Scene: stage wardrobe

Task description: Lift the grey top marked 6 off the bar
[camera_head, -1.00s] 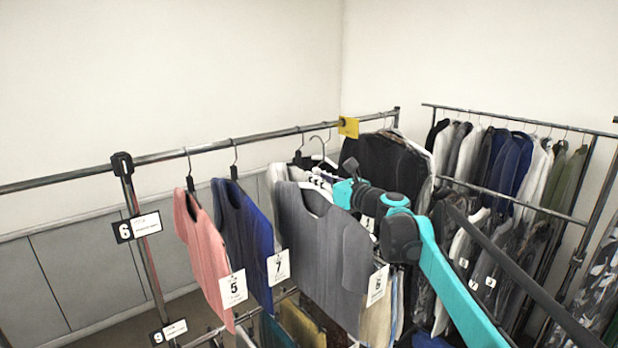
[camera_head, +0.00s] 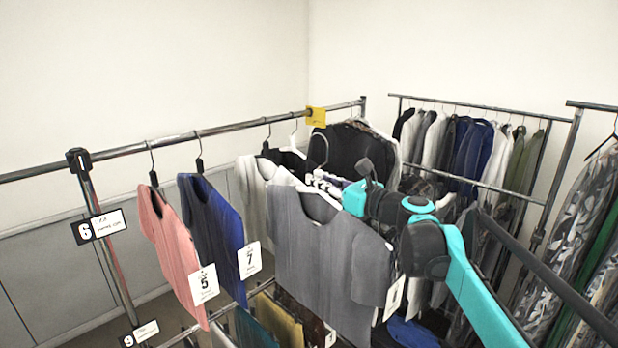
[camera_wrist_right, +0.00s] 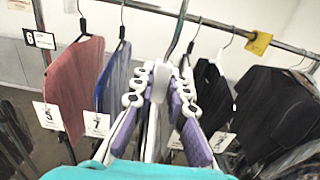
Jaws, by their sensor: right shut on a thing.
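The grey top (camera_head: 335,255) hangs from its hanger in front of the bar (camera_head: 225,129). Its white tag (camera_head: 393,297) is seen edge-on, so I cannot read the number now. The hanger hook (camera_head: 318,149) shows below and in front of the bar and looks clear of it. My right gripper (camera_head: 319,181) is shut on the hanger at the neck of the grey top. In the right wrist view the jaws (camera_wrist_right: 160,80) close around the hanger, with its hook (camera_wrist_right: 179,30) rising above them. My left gripper is not in view.
A pink top (camera_head: 172,245) marked 5 and a blue top (camera_head: 213,230) marked 7 hang to the left. A whitish garment (camera_head: 254,195) and a black one (camera_head: 350,150) hang behind. A yellow tag (camera_head: 316,117) sits on the bar. Other full racks stand at right.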

